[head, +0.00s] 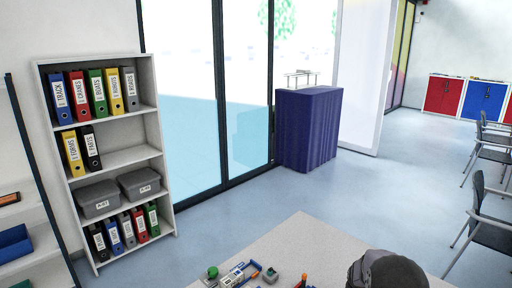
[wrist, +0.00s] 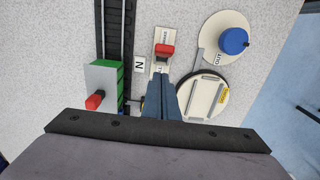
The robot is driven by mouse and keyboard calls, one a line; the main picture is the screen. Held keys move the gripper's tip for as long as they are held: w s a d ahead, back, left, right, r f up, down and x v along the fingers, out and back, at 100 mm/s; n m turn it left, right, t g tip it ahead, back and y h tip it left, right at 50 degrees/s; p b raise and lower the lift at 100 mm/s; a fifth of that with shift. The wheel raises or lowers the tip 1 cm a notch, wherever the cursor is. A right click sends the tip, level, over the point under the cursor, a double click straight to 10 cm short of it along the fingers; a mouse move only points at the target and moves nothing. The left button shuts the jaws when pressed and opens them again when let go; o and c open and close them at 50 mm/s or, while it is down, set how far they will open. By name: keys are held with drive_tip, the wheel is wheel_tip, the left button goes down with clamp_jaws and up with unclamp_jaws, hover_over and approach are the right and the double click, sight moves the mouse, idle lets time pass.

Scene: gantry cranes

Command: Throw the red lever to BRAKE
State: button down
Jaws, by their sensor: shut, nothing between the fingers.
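The red lever (wrist: 165,50) stands on a narrow white plate (wrist: 161,66) in the upper middle of the wrist view. Small lettering sits on the plate beyond the lever, too small to read surely. A white tile marked N (wrist: 139,66) lies just left of the plate. My gripper (wrist: 161,76) is shut and empty, its fingertips over the near end of the plate, just short of the lever in the picture. I cannot tell whether they touch it. The fingers hide the plate's near end. In the head view the lever cannot be made out.
A green and white box with a red knob (wrist: 95,101) stands left, beside a dark track (wrist: 114,35). On the right are a blue knob (wrist: 233,41) on a cream disc and a round plate with grey bars (wrist: 205,97). Shelves with binders (head: 110,160) stand beyond the table (head: 300,240).

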wheel_tip(320, 180, up, 6)
drive_tip(key=p, duration=0.3)
drive_tip(key=shift+f, duration=0.25)
idle(0.4)
drive_tip(key=s+a+m+g+y, duration=0.1)
drive_tip(key=s+a+m+g, duration=0.3)
drive_tip(key=s+m, duration=1)
drive_tip(key=s+a+r+n+t, duration=0.1)
drive_tip(key=s+a+r+n, duration=0.1)
drive_tip(key=s+a+r, duration=0.3)
drive_tip(key=s+a+r+n, duration=0.1)
drive_tip(key=s+r, duration=0.2)
drive_tip(key=s, duration=0.5)
drive_tip(key=w+a+r+n+t+h, duration=0.1)
drive_tip(key=w+a+r+n+t, duration=0.1)
drive_tip(key=r, duration=0.3)
drive_tip(key=shift+w+a+r+t, duration=0.2)
drive_tip(key=shift+w+t, duration=0.3)
drive_tip(key=shift+w, duration=0.4)
